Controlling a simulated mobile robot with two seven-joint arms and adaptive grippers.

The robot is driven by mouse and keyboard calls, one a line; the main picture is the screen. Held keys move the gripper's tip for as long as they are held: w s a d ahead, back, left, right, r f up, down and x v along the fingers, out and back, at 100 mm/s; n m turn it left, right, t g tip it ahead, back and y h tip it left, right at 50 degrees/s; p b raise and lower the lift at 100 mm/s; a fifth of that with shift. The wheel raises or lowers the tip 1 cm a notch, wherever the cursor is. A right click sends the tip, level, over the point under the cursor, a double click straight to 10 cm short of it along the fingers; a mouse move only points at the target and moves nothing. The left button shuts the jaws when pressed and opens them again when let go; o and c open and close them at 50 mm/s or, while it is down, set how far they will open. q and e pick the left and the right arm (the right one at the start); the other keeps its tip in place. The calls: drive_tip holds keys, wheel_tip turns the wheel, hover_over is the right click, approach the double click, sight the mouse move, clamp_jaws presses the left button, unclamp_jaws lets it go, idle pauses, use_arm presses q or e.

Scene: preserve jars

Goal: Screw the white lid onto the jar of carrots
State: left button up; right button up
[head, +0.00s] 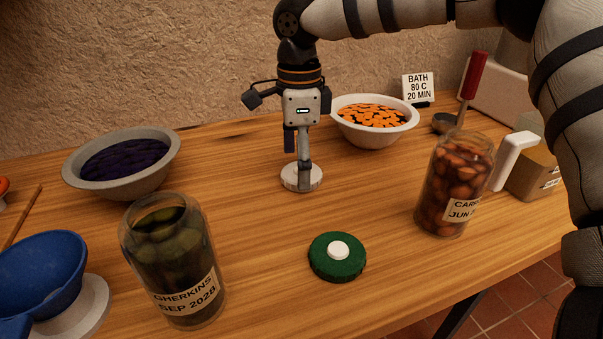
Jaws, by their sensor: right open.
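The white lid (289,181) lies flat on the wooden table in the middle of the head view. My right gripper (302,168) reaches down over it, open, with a fingertip at or just above the lid. I cannot tell whether it touches. The jar of carrots (452,190) stands upright to the right, with a label reading "CARR" and "JUN", partly cut off by the curve. No lid shows on its mouth. My left gripper is not in view.
A green lid with a white knob (337,258) lies in front. A gherkin jar (172,262) stands front left. Bowls of dark pieces (122,160) and carrot slices (375,120) stand behind. A blue funnel (45,270) is far left. Bare table lies between the white lid and carrot jar.

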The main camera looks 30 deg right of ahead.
drive_tip(key=shift+f, duration=0.7)
drive_tip(key=c, duration=1.1)
drive_tip(key=shift+r, duration=0.1)
wheel_tip(320, 180, up, 3)
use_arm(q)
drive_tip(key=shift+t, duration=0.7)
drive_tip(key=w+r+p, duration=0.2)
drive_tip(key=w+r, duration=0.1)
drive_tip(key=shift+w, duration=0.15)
use_arm(e)
drive_tip(key=s+a+r, duration=0.2)
drive_tip(key=s+r, duration=0.1)
drive_tip(key=s, duration=0.1)
drive_tip(key=s+a+r, duration=0.2)
drive_tip(key=s+r, duration=0.1)
drive_tip(key=s, duration=0.1)
drive_tip(key=s+a+r, duration=0.2)
drive_tip(key=s+r, duration=0.2)
drive_tip(key=shift+s+a, duration=0.2)
drive_tip(key=shift+a, duration=0.1)
